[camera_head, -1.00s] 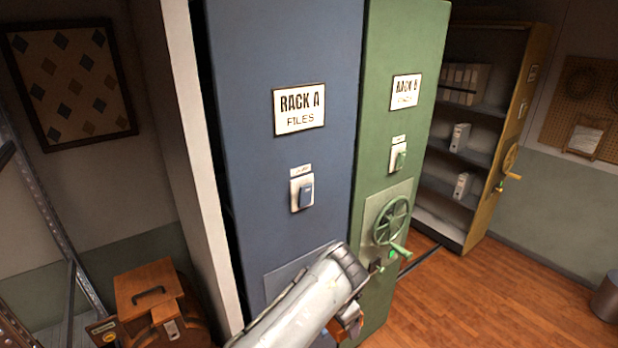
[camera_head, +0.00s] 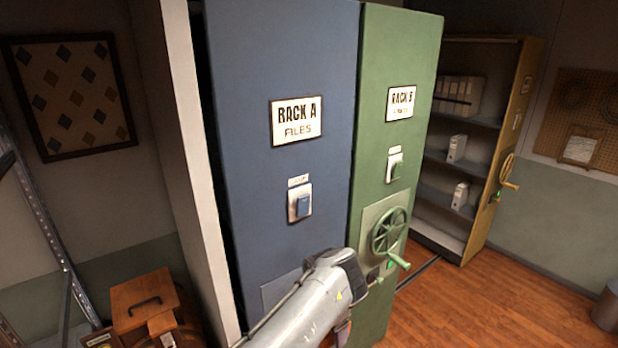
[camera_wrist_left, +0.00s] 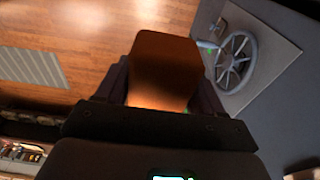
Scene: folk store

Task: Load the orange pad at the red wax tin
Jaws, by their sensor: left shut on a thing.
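My left gripper (camera_wrist_left: 163,78) is shut on the orange pad (camera_wrist_left: 165,62), a flat block that looks brownish orange in the left wrist view, with a dark finger on each side of it. In the head view my left arm reaches in from the bottom, in front of the blue Rack A. The arm hides most of the gripper there, with only a small orange-brown patch low beside it. I see no red wax tin in either view. My right gripper is not in view.
Blue Rack A (camera_head: 270,190) stands against green Rack B (camera_head: 403,45), which has a green handwheel (camera_head: 388,232). A yellow-ended rack (camera_head: 505,130) stands open at the right, across clear wooden floor (camera_head: 480,300). A brown case (camera_head: 145,300) sits at lower left.

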